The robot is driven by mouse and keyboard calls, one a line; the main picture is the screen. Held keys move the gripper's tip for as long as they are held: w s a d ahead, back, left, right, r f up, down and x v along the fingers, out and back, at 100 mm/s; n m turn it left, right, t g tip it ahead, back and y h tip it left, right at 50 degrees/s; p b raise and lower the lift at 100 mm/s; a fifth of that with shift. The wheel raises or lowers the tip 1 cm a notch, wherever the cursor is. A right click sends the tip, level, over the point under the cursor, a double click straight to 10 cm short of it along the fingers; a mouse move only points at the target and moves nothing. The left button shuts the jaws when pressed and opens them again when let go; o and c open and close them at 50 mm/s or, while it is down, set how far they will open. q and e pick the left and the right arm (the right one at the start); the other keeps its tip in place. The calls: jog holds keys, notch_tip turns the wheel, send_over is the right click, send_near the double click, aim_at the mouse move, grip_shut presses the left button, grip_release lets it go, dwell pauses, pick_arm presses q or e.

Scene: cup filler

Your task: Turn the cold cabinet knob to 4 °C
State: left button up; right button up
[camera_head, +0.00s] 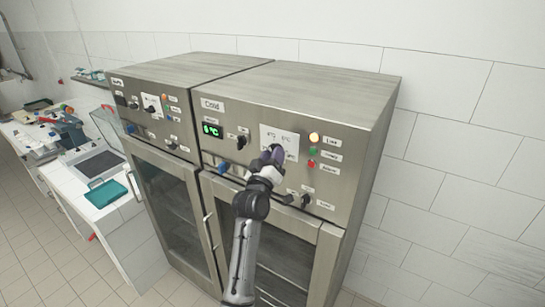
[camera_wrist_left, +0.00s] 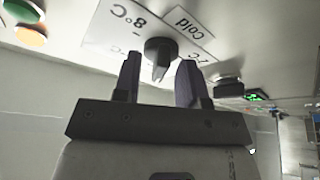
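The cold cabinet (camera_head: 335,140) stands in the middle of the head view, with a "Cold" label and a green display (camera_head: 212,130) that appears to read 8 °C. My left gripper (camera_head: 273,154) is in front of its white dial plate (camera_head: 290,137) and hides the knob there. In the left wrist view, the black knob (camera_wrist_left: 160,50) sits on the upside-down dial plate (camera_wrist_left: 110,25), where "8°C" is readable. My left gripper (camera_wrist_left: 159,80) is open, its fingertips on either side of the knob's lower part. Contact cannot be told. My right gripper is not in view.
Another black knob (camera_head: 242,142) sits left of the dial plate, and one (camera_head: 305,201) lower right. Orange, green and red lamps (camera_head: 313,150) are right of the plate. A similar cabinet (camera_head: 150,110) adjoins on the left. A cluttered bench (camera_head: 95,200) is farther left.

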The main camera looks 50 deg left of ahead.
pick_arm(q)
jog(key=b+v, duration=0.4)
jog(key=v, duration=0.9)
jog(key=shift+s+d+f, duration=0.15)
jog(key=shift+s+f, duration=0.05)
jog(key=shift+s, duration=0.15)
